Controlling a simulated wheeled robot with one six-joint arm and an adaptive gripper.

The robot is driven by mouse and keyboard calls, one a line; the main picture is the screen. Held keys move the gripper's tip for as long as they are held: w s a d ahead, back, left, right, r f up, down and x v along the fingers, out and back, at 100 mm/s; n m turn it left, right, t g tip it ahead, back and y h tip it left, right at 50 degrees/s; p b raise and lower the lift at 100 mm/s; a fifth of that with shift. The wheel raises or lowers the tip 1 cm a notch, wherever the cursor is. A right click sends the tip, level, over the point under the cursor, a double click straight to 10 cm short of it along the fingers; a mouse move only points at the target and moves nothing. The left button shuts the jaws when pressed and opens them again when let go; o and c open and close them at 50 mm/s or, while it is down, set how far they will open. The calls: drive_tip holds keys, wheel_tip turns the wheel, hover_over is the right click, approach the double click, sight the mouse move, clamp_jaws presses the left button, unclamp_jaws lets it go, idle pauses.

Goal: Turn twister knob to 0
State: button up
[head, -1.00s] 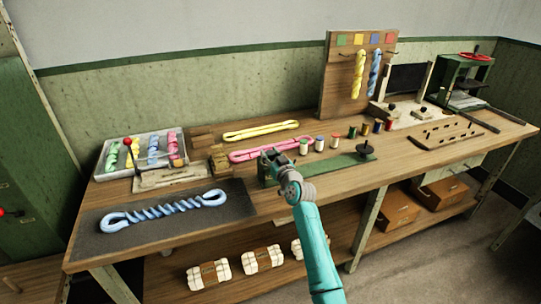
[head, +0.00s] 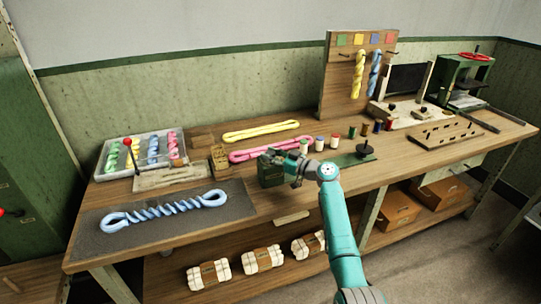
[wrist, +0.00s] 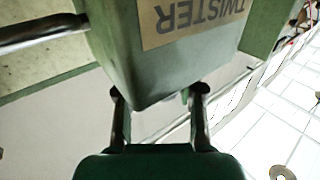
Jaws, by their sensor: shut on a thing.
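The green twister box (head: 270,171) stands at the front middle of the bench, at the left end of a green base strip (head: 358,159). Its TWISTER label (wrist: 190,18) shows upside down in the wrist view. My gripper (head: 287,163) is at the box's right side; in the wrist view its two fingers (wrist: 160,100) lie against the box's near edge, apart, with a small green piece between them. They are shut on what I take to be the twister knob, mostly hidden by the fingers and box. Its 0 mark and pointer are not visible.
A pink skein (head: 262,150) lies behind the box, with several thread spools (head: 334,141) to the right. A blue twisted skein (head: 165,211) lies on a dark mat (head: 105,240) at left. A dark spindle (head: 365,150) stands on the base strip.

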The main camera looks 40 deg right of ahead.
sight(270, 152)
drive_tip(key=n+g+y, duration=0.2)
drive_tip(key=n+y, duration=0.1)
drive_tip(key=y, duration=0.1)
drive_tip(key=shift+r, duration=0.1)
drive_tip(key=shift+n+g+y, duration=0.8)
drive_tip(key=shift+g+y, duration=0.1)
drive_tip(key=shift+y, duration=0.1)
drive_tip(key=shift+f+n+g+y, duration=0.2)
drive_tip(key=shift+n+g+y, duration=0.9)
drive_tip(key=shift+g+y, duration=0.15)
drive_tip(key=o, duration=1.2)
drive_tip(key=shift+c, duration=0.2)
drive_tip(key=shift+r, duration=0.1)
wheel_tip(270, 152, up, 10)
drive_tip(key=shift+f, duration=0.1)
